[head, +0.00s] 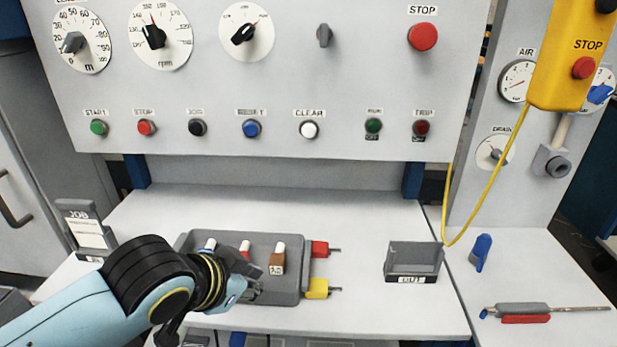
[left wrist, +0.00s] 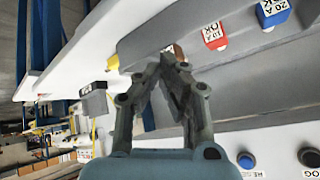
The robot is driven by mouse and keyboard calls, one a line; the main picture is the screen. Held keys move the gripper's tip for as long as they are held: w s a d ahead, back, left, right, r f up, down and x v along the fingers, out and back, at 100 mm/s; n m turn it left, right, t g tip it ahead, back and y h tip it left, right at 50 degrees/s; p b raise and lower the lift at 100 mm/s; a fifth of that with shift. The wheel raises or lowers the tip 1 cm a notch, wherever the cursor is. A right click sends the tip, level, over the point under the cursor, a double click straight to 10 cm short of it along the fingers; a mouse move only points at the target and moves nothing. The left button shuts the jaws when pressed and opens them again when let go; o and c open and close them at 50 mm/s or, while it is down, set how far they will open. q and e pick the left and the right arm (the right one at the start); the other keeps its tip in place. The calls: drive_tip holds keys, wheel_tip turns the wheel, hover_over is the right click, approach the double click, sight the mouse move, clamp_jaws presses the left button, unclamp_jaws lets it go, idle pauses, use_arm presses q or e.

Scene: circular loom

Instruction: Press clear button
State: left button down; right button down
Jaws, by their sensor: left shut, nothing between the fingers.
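The white CLEAR button (head: 309,129) sits in the lower row of the grey panel, right of the blue RESET button (head: 251,128). My left gripper (head: 252,288) is shut and empty, low over the front part of the grey tray on the bench, well below and in front of the button. In the left wrist view its fingertips (left wrist: 170,62) meet. That view also shows the blue button (left wrist: 246,160) and a black button (left wrist: 309,157) at the bottom right. I cannot make out the CLEAR button there. My right gripper is not in view.
The grey tray (head: 183,241) holds blue, red and brown-ended fuses (head: 278,262). Red (head: 319,249) and yellow (head: 317,289) pieces sit at its right side. A grey OUT bin (head: 412,262) stands to the right. A yellow pendant (head: 570,55) hangs at the upper right.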

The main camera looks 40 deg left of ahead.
sight(306, 137)
use_arm(q)
drive_tip(key=w+d+r+m+t+h, duration=0.1)
drive_tip(key=w+r+m+t+h, duration=0.2)
drive_tip(key=r, duration=0.6)
drive_tip(key=w+d+r+m+t+h, duration=0.2)
drive_tip(key=w+r+m+t+h, duration=0.1)
drive_tip(key=w+r+m+t, duration=0.2)
wheel_tip(306, 137, up, 4)
drive_tip(key=w+t+p, duration=0.1)
drive_tip(key=w+t, duration=0.1)
drive_tip(key=shift+w+t, duration=0.15)
drive_tip(key=shift+t, duration=0.25)
drive_tip(key=shift+w+a+f, duration=0.1)
drive_tip(key=shift+f, duration=0.05)
drive_tip(key=shift+w+a, duration=0.75)
drive_tip(key=shift+w, duration=0.5)
drive_tip(key=shift+w+a, duration=0.8)
drive_tip(key=shift+w, duration=0.4)
drive_tip(key=shift+w+a, duration=0.75)
drive_tip(key=shift+w, duration=0.5)
drive_tip(key=shift+w, duration=0.15)
